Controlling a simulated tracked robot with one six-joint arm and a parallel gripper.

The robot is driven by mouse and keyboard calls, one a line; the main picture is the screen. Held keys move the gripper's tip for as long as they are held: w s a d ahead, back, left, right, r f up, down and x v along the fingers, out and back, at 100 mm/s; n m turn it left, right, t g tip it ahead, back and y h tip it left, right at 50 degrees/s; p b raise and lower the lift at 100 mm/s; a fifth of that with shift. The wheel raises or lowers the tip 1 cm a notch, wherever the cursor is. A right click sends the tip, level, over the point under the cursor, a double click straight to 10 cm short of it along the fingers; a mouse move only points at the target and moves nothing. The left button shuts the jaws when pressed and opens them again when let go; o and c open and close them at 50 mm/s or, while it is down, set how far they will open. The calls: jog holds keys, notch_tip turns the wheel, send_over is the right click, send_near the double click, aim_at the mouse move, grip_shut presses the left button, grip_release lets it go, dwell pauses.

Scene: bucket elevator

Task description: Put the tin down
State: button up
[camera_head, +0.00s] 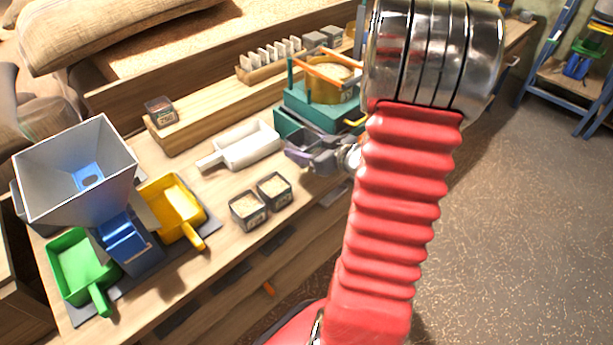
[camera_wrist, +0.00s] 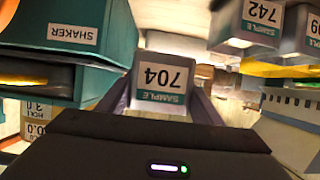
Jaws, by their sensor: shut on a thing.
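My gripper (camera_head: 298,153) is at the right of the bench, beside the teal shaker. In the wrist view its two dark fingers are shut on a grey tin (camera_wrist: 163,82) labelled SAMPLE 704. In the head view I cannot make out this tin clearly at the fingers. Two open tins with pale contents, a nearer one (camera_head: 248,210) and a farther one (camera_head: 274,190), stand side by side on the bench. Another tin (camera_head: 162,111) stands on the raised wooden shelf. The wrist view also shows a tin labelled 742 (camera_wrist: 258,22). What is under the held tin is hidden.
The teal shaker (camera_head: 322,108) stands close behind my gripper and shows in the wrist view (camera_wrist: 78,38). A white scoop (camera_head: 245,146) lies left of the gripper. The grey hopper (camera_head: 75,170), green scoop (camera_head: 80,265) and yellow scoop (camera_head: 172,208) are farther left. Some bare bench surrounds the two tins.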

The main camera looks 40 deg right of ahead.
jog(key=shift+f, duration=2.85)
jog(key=shift+f, duration=2.05)
jog(key=o, duration=1.3)
jog(key=shift+f, duration=0.1)
jog(key=shift+c, duration=0.2)
jog(key=shift+s+d+r, duration=0.1)
jog(key=shift+s+r, duration=0.2)
jog(key=shift+s, duration=0.2)
jog(key=v, duration=1.1)
